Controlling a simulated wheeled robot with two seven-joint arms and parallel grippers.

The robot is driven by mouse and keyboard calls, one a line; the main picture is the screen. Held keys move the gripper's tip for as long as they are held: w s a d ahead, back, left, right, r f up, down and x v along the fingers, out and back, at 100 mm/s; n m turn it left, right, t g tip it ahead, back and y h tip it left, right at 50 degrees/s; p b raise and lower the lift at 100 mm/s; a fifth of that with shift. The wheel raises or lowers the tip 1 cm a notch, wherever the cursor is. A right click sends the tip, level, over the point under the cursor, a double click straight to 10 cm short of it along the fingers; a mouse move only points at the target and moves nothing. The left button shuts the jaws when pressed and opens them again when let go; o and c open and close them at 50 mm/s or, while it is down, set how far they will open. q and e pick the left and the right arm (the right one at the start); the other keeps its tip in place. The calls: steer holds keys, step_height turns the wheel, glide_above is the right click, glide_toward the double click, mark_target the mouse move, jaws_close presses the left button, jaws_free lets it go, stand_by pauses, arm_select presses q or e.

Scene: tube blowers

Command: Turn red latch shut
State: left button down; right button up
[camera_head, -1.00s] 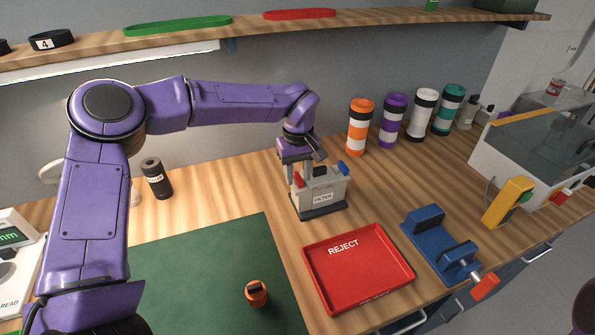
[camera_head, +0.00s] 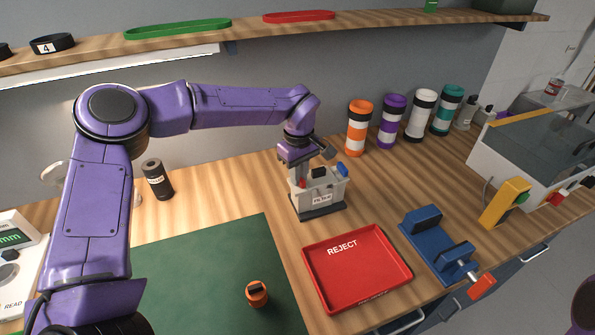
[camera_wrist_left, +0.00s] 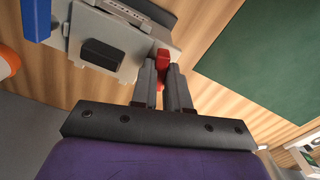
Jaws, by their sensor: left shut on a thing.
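The filter box (camera_head: 322,197) is a pale grey unit on a dark base with a "FILTER" label, standing on the wooden bench. It has a blue latch (camera_head: 342,170) on its right side and a black block (camera_head: 319,173) on top. The red latch (camera_wrist_left: 162,60) shows in the left wrist view at the box's edge, between the fingertips. My left gripper (camera_wrist_left: 163,72) is shut on the red latch. In the head view the left gripper (camera_head: 297,176) is at the box's left side, and its fingers mostly hide the latch. My right gripper is not in view.
A red REJECT tray (camera_head: 318,289) lies in front of the box, with a blue vise (camera_head: 436,243) to its right. A green mat (camera_head: 205,262) holds an orange-topped part (camera_head: 257,293). Several striped canisters (camera_head: 393,120) stand behind right.

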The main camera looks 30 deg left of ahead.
arm_select(q)
steer(key=n, duration=0.3)
steer(key=shift+w+r+n, duration=0.1)
steer(key=shift+w+n, duration=0.1)
steer(key=shift+n, duration=0.1)
steer(key=n, duration=0.3)
steer(key=shift+w+n, duration=0.2)
steer(key=shift+n, duration=0.1)
steer(key=n, duration=0.3)
steer(key=shift+w+n, duration=0.2)
steer(key=shift+n, duration=0.1)
steer(key=shift+w+a+n+b, duration=0.15)
steer(key=shift+n+b, duration=0.45)
steer(key=shift+n, duration=1.2)
steer(key=c, duration=1.1)
jaws_free()
